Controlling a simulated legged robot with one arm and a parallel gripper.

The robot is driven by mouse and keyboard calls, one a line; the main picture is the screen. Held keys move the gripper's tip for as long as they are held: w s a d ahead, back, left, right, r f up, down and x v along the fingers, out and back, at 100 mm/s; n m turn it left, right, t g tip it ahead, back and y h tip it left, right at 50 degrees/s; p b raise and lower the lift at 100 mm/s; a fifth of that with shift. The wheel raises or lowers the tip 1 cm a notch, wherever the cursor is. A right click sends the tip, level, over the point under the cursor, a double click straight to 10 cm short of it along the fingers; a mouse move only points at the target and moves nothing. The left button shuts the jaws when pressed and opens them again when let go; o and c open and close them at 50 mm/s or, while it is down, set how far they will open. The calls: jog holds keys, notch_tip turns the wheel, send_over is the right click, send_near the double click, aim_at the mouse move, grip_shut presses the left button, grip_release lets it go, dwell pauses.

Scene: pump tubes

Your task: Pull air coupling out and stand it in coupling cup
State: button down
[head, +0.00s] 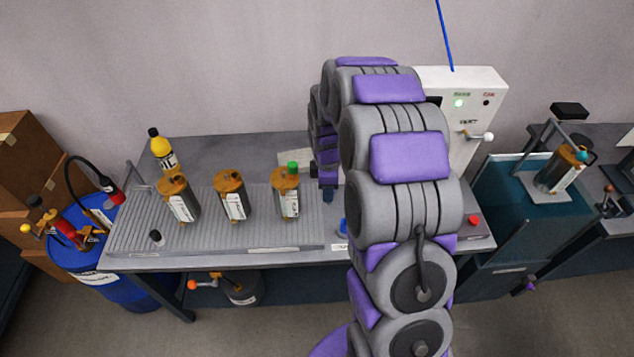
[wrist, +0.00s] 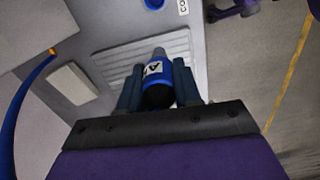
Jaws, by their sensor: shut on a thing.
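The air coupling (wrist: 158,92) is a blue and black cylinder with a white label and a grey tip. It sits between the dark fingers of my gripper (wrist: 157,68), which is shut on it. In the head view my gripper (head: 328,192) hangs over the right part of the bench; the coupling cannot be made out there. A blue ring-shaped cup (wrist: 153,4) beside a partly cut-off label shows at the top of the wrist view, apart from the coupling. A bit of blue (head: 343,226) at the bench front, partly behind my arm, looks like that cup.
Several orange-capped pump cylinders (head: 233,197) stand on the ribbed bench (head: 130,228), left of my gripper. A yellow oil bottle (head: 161,149) stands behind them. A white control box (head: 478,105) is at the right. A blue hose (wrist: 22,105) curves along the wrist view's left.

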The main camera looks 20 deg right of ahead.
jog(key=s+d+f+n, duration=0.2)
jog(key=d+n, duration=0.3)
jog(key=n, duration=0.6)
jog(key=shift+s+d+f+p, duration=0.25)
jog(key=shift+f+p, duration=0.15)
jog(key=shift+f, duration=0.45)
jog(key=shift+d, duration=0.3)
jog(key=shift+p, duration=0.4)
jog(key=shift+a+f+b, duration=0.1)
jog(key=shift+f+b, duration=0.2)
jog(key=shift+f, duration=2.6)
jog(key=shift+p, duration=0.85)
jog(key=shift+f, duration=2.3)
